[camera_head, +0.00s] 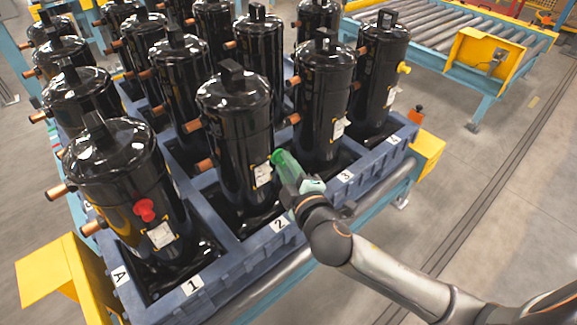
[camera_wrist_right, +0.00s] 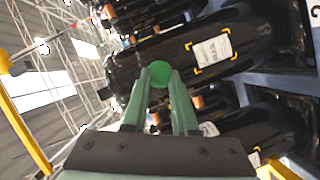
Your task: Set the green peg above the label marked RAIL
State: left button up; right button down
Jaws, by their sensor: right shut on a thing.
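The green peg (camera_head: 286,165) is held in my right gripper (camera_head: 308,187), whose fingers are shut on it. In the right wrist view the peg's round end (camera_wrist_right: 160,73) shows between the fingertips (camera_wrist_right: 160,80). In the head view the peg points up and left at the front black compressor (camera_head: 236,135) in column 2, just right of its white label (camera_head: 263,175). I cannot tell whether it touches. A white label with yellow corner marks (camera_wrist_right: 212,50) shows in the wrist view. No label's wording is readable, so I cannot tell which is RAIL. My left gripper is not in view.
Several black compressors with copper stubs stand in a blue pallet (camera_head: 255,249) numbered along its front. A red peg (camera_head: 145,210) sits on the column 1 compressor, a yellow peg (camera_head: 404,68) on the column 4 one. An orange piece (camera_head: 416,115) is at the right corner.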

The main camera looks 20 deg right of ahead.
aim_at(274, 158)
jog(key=shift+w+a, duration=0.3)
jog(key=shift+w, duration=0.45)
jog(key=shift+w+a, duration=0.3)
jog(key=shift+w, duration=0.5)
jog(key=shift+w+a, duration=0.3)
jog(key=shift+w, duration=0.45)
jog(key=shift+p, duration=0.55)
jog(key=shift+w+a, duration=0.2)
jog(key=shift+w, duration=0.45)
dwell(0.5)
jog(key=c, duration=0.6)
grip_release()
